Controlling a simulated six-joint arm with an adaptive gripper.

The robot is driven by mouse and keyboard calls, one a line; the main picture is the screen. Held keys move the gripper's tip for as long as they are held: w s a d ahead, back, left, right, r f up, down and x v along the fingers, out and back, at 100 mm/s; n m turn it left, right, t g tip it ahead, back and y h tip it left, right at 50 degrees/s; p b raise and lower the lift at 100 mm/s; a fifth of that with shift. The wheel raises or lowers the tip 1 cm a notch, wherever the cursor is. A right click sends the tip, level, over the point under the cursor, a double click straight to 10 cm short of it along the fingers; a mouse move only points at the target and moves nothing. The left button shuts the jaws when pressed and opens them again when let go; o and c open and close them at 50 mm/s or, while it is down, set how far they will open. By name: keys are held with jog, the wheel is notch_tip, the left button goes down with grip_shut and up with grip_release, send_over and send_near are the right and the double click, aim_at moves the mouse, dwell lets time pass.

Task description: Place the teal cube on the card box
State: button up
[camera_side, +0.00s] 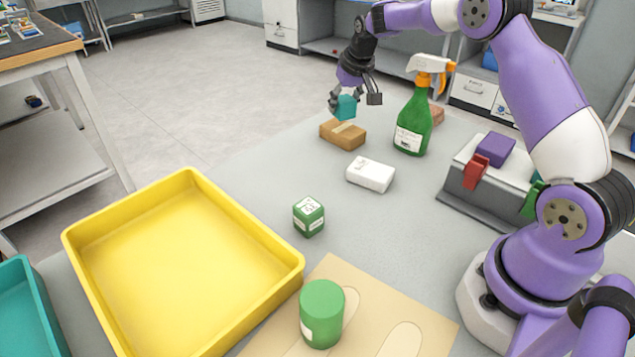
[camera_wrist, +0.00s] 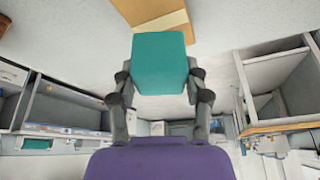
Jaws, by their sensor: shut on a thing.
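The teal cube (camera_side: 345,107) is between the fingers of my gripper (camera_side: 354,99), which is shut on it. In the wrist view the teal cube (camera_wrist: 160,64) sits between the two fingertips of my gripper (camera_wrist: 160,88). The card box (camera_side: 343,133) is a brown box lying on the grey table near its far edge. In the side view the cube appears just above the card box; whether they touch I cannot tell. The card box also shows at the top of the wrist view (camera_wrist: 150,14), beyond the cube.
A green spray bottle (camera_side: 413,122) stands right of the card box. A white box (camera_side: 370,174) lies in front. A green cube (camera_side: 308,216), yellow tray (camera_side: 284,262), green cylinder (camera_side: 321,314) and purple block (camera_side: 495,149) are nearer or to the right.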

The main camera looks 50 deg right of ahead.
aim_at(344, 112)
jog(key=shift+f, duration=1.4)
jog(key=o, duration=0.9)
jog(key=shift+f, duration=0.1)
jog(key=shift+c, duration=0.2)
jog(key=s+a+f+v, duration=0.1)
jog(key=a+v, duration=0.2)
jog(key=v, duration=1.3)
jog(key=s+a+n+y, duration=0.1)
jog(key=s+a+n, duration=0.1)
jog(key=s+a, duration=0.4)
jog(key=s+a+f+n+t, duration=0.1)
jog(key=s+a, duration=0.5)
jog(key=s, duration=0.7)
jog(key=shift+a+n+y, duration=0.35)
jog(key=shift+n+y, duration=0.05)
jog(key=shift+n, duration=0.3)
